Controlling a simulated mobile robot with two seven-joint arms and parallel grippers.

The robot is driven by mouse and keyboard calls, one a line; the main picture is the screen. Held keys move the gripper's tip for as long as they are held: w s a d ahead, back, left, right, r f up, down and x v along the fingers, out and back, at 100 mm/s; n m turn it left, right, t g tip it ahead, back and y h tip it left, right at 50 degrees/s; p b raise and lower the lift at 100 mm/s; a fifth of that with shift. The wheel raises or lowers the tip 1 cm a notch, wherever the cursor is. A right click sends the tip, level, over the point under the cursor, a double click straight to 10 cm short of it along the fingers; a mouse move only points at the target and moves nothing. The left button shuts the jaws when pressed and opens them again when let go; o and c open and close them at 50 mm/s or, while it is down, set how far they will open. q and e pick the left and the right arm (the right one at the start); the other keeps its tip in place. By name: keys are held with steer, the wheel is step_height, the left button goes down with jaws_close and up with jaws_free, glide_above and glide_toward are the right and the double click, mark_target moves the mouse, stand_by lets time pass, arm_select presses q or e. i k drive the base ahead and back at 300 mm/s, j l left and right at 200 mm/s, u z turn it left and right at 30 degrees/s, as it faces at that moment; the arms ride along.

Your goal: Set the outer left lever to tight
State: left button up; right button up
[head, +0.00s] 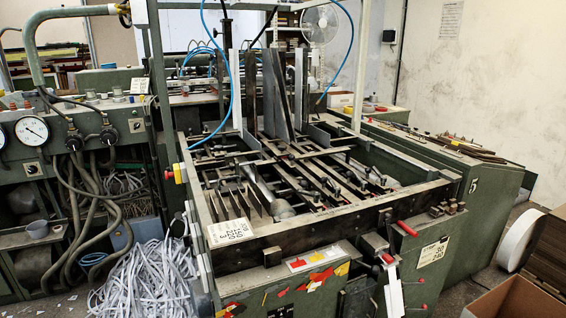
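The green greyboard feeder (335,235) fills the middle of the head view. Several red-handled levers show on it. One red handle (407,229) sticks out from the front rail at the right. Another red handle (387,258) sits lower and further left, above a pale upright bar (393,292). A small red knob (168,174) sits at the feeder's left edge. I cannot tell which one is the outer left lever, or whether it is tight or loose. Neither of my grippers is in view.
A heap of paper strips (150,280) lies on the floor left of the feeder. A green cabinet with gauges (32,131) stands at the left. An open cardboard box (515,298) and a white round object (520,240) are at the right. Blue hoses hang above.

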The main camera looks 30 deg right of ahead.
mark_target(316, 196)
steer(key=z, duration=1)
